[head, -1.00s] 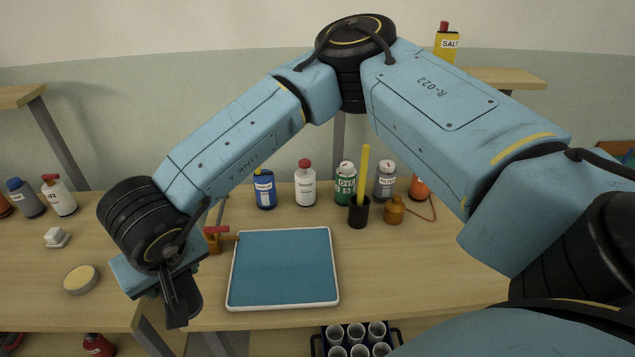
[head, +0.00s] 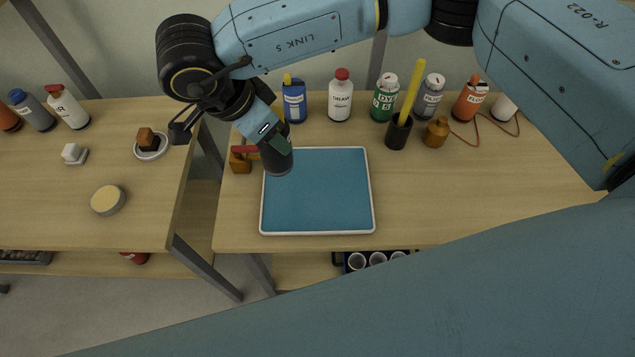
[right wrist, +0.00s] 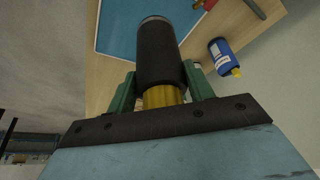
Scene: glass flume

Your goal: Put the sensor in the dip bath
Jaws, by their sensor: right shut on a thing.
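My right gripper (head: 268,131) is shut on a dark cylinder (head: 277,158) with a yellow section at its held end, which I take for the sensor. The cylinder also shows in the right wrist view (right wrist: 158,55), between the green fingers (right wrist: 160,92), pointing away from the wrist. In the head view it overlaps the upper-left corner of a shallow white-rimmed blue tray (head: 320,192), the likeliest dip bath. It looks held above the tray; the exact height is hard to tell. The blue tray also shows in the right wrist view (right wrist: 115,28). My left gripper is not in view.
A brown valve-like piece with a red handle (head: 240,162) stands left of the tray. Behind are a blue bottle (head: 294,103), a white bottle (head: 340,100), and a black cup (head: 398,133) with a yellow stick. A gap separates the left table (head: 60,205). Table right of the tray is clear.

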